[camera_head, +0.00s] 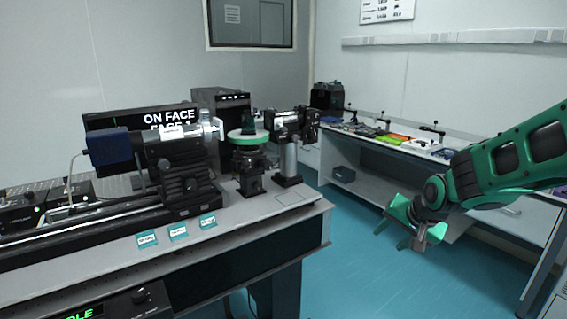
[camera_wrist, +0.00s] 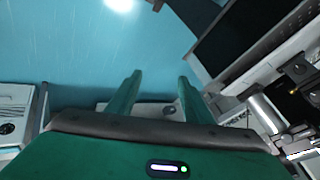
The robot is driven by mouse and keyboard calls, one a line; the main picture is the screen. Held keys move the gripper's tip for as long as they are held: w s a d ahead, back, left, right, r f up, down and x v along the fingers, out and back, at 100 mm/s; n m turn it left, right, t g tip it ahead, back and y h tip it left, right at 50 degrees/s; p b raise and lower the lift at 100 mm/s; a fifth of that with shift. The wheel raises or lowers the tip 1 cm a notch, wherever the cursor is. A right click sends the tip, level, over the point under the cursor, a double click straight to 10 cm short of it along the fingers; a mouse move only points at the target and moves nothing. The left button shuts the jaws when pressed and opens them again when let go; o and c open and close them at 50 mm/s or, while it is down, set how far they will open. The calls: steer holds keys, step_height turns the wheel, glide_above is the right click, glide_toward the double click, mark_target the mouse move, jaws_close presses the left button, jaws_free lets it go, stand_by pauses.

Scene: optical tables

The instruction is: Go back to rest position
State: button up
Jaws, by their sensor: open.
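My gripper (camera_head: 416,236) hangs at the end of my green arm on the right side of the head view, over the blue floor between the two tables. Its green fingers are apart and nothing is between them. In the wrist view my gripper (camera_wrist: 155,92) also shows its two fingers spread, with floor and a pale surface seen between and below them. It touches nothing that I can see.
The optical table (camera_head: 240,225) at left carries a black instrument (camera_head: 180,165), a round green-rimmed stage (camera_head: 247,136) and a display (camera_head: 140,118). A white side bench (camera_head: 375,185) with small items stands behind my arm. The blue floor (camera_head: 370,280) between is clear.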

steer(key=s+d+g+h, duration=0.25)
steer(key=s+d, duration=0.75)
steer(key=s, duration=0.5)
steer(key=s+d+r+g+y, duration=0.1)
steer(key=s+g, duration=0.3)
steer(key=s, duration=1.4)
steer(key=shift+s+d+n+g+y, duration=0.35)
steer(key=shift+d+n+y, duration=0.1)
steer(key=shift+d, duration=0.1)
steer(key=shift+w+f, duration=0.2)
steer(key=shift+w, duration=0.45)
